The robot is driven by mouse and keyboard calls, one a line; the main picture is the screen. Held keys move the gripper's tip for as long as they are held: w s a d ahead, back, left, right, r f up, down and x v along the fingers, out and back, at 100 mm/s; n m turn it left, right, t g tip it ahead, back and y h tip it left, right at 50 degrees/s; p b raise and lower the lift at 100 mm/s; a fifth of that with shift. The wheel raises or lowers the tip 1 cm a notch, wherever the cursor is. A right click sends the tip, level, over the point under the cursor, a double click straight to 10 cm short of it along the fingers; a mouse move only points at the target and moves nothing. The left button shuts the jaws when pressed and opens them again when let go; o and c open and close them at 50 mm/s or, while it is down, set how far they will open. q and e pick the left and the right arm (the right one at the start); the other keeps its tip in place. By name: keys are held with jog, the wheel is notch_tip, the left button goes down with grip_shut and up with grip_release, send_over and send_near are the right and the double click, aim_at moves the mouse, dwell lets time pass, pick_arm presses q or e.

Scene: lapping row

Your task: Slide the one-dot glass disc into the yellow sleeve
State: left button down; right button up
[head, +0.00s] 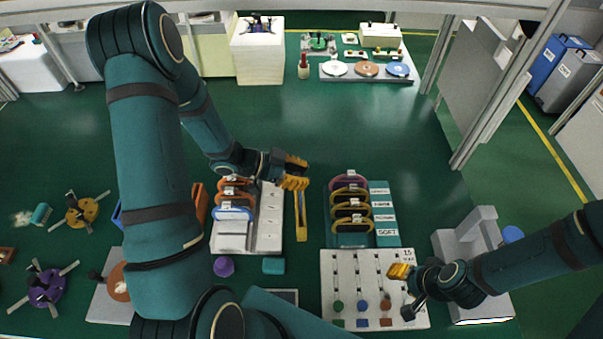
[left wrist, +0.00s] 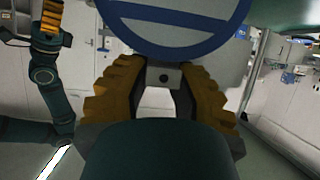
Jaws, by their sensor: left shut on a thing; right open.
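My left gripper (head: 294,174) is shut on a small grey tab with one dark dot (left wrist: 164,78), seen between its fingers in the left wrist view. The round pale one-dot glass disc (left wrist: 190,12), with a blue rim and a blue bar, seems to belong to this tab; the frame cuts it off. I cannot make the disc out in the head view. A narrow yellow piece, apparently the yellow sleeve (head: 301,217), shows just below the left gripper; whether they touch is unclear. My right gripper (head: 400,271) is open and empty above the white peg board.
A pale rack (head: 268,222) with orange and blue rings stands left of the yellow piece. A teal rack (head: 384,213) with purple and yellow rings stands to its right. The peg board (head: 340,265) and a grey machine (head: 470,240) are at front right.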

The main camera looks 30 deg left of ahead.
pick_arm(q)
notch_tip(320, 180, down, 7)
jog(key=b, duration=0.4)
jog(key=shift+b, duration=0.4)
pick_arm(e)
jog(key=shift+a+f, duration=0.1)
jog(key=shift+f, duration=2.55)
pick_arm(q)
jog(key=c, duration=1.2)
grip_release()
jog(key=shift+f, duration=0.1)
jog(key=v, duration=1.2)
